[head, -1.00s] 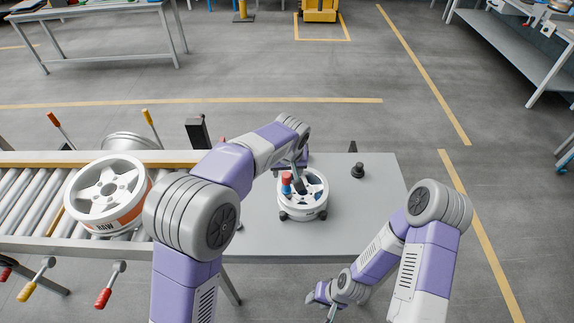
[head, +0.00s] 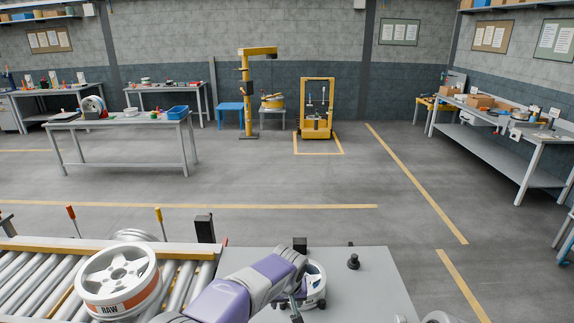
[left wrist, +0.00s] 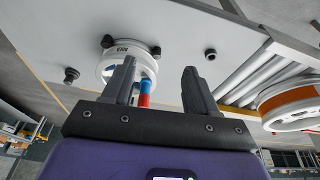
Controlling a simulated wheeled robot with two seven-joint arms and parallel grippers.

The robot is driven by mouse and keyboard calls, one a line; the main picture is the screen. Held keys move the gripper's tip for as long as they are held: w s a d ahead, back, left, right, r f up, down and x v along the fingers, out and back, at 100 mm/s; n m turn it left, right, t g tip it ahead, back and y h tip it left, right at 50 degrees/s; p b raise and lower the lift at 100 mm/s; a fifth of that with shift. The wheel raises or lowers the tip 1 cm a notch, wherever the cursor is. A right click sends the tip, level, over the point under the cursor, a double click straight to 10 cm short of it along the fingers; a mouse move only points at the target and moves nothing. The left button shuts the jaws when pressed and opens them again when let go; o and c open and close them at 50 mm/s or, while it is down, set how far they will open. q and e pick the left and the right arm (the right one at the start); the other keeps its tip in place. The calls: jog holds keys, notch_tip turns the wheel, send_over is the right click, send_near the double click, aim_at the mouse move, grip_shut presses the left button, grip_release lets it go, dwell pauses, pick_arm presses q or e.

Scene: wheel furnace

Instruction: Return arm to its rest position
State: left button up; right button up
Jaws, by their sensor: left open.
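My left arm reaches in from the bottom of the head view, and its gripper (head: 296,308) is at the near left side of a small white wheel (head: 317,284) on the grey table. The arm partly covers this wheel. In the left wrist view the gripper (left wrist: 160,88) is open with nothing held between its fingers. The wheel (left wrist: 112,66) shows beyond the left finger, which hides part of it. A red and blue piece (left wrist: 145,92) shows beside that finger, at the wheel. My right gripper is out of view.
A white wheel marked RAW (head: 118,278) lies on the roller conveyor (head: 22,285) at left. A black knob (head: 353,262) stands on the grey table (head: 375,295), whose right part is otherwise clear. Open floor lies beyond, with a yellow-framed cart (head: 316,110) at the back.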

pick_arm(q)
jog(key=a+f+g, duration=0.1)
jog(key=a+f, duration=0.2)
jog(key=f, duration=0.7)
jog(key=s+a+f+g+h, duration=0.1)
jog(key=s+a+f+h, duration=0.15)
jog(key=s+f, duration=0.6)
jog(key=s+a+f+g+h, duration=0.1)
jog(key=s+a+f, duration=0.2)
jog(key=s+f, duration=0.5)
jog(key=s+a+f+n, duration=0.1)
jog(key=s+f, duration=0.2)
jog(key=s, duration=0.6)
jog(key=shift+s+n+h, duration=0.4)
jog(key=shift+h, duration=0.05)
